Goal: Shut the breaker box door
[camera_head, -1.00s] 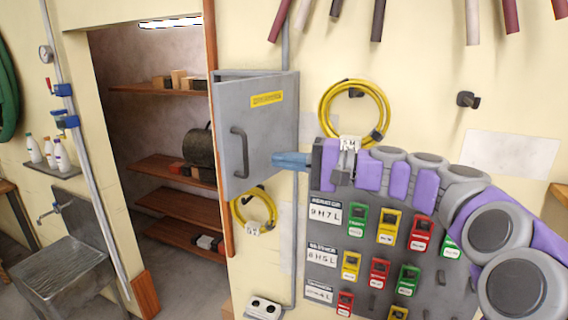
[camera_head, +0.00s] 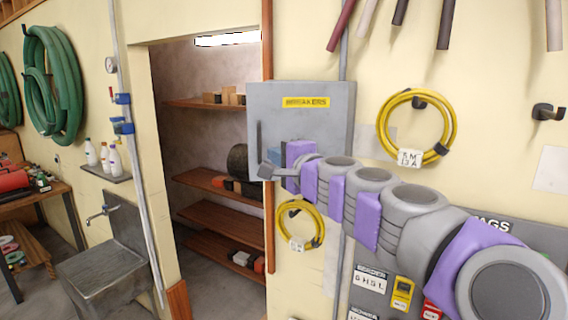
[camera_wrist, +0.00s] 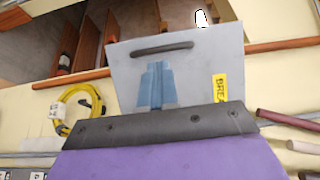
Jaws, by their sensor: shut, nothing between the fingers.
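The breaker box door (camera_head: 325,122) is a grey panel with a yellow BREAKERS label. In the head view it faces me almost squarely, its left edge overlapping the wooden doorway trim; I cannot tell if it sits fully flush. Its dark handle (camera_head: 258,137) is on the left side. In the wrist view the door (camera_wrist: 205,70) fills the middle, with the handle (camera_wrist: 162,48) just beyond my fingertips. My gripper (camera_head: 262,158) is shut and empty at the door's lower left, near the handle; the blue fingers also show in the wrist view (camera_wrist: 157,68). Contact with the door is unclear.
A yellow cable coil (camera_head: 384,125) hangs right of the box and another (camera_head: 281,222) below it. The open doorway with wooden shelves (camera_head: 205,178) is to the left. A tag board (camera_head: 374,270) sits low on the right, partly behind my arm.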

